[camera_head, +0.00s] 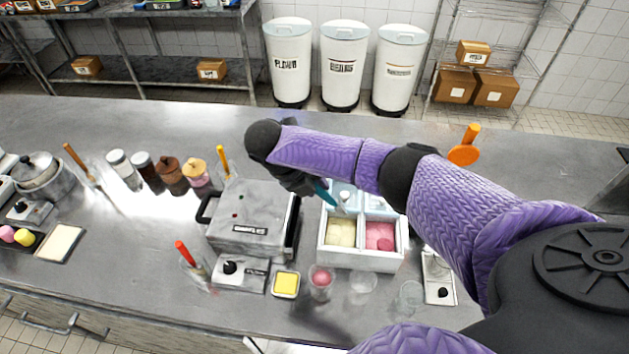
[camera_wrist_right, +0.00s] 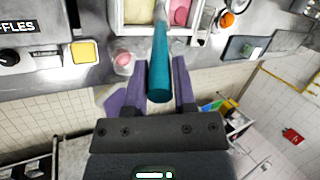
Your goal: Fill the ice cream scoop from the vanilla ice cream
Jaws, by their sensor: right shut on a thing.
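The white ice cream tub (camera_head: 362,263) stands on the steel counter, divided into compartments. Vanilla ice cream (camera_head: 341,233) is pale yellow in the front left compartment, beside pink ice cream (camera_head: 380,237). The vanilla also shows at the top of the right wrist view (camera_wrist_right: 137,12). My right gripper (camera_wrist_right: 159,82) is shut on the teal handle of the ice cream scoop (camera_wrist_right: 160,62). In the head view the teal handle (camera_head: 325,192) slants down over the back left of the tub. I cannot tell whether the scoop's bowl touches or holds ice cream. My left gripper is not in view.
A waffle maker (camera_head: 250,215) stands close left of the tub. A glass with something pink (camera_head: 321,284), an empty glass (camera_head: 362,288) and a yellow-filled dish (camera_head: 286,284) stand in front. Another glass (camera_head: 411,296) stands front right. The counter behind the tub is mostly clear.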

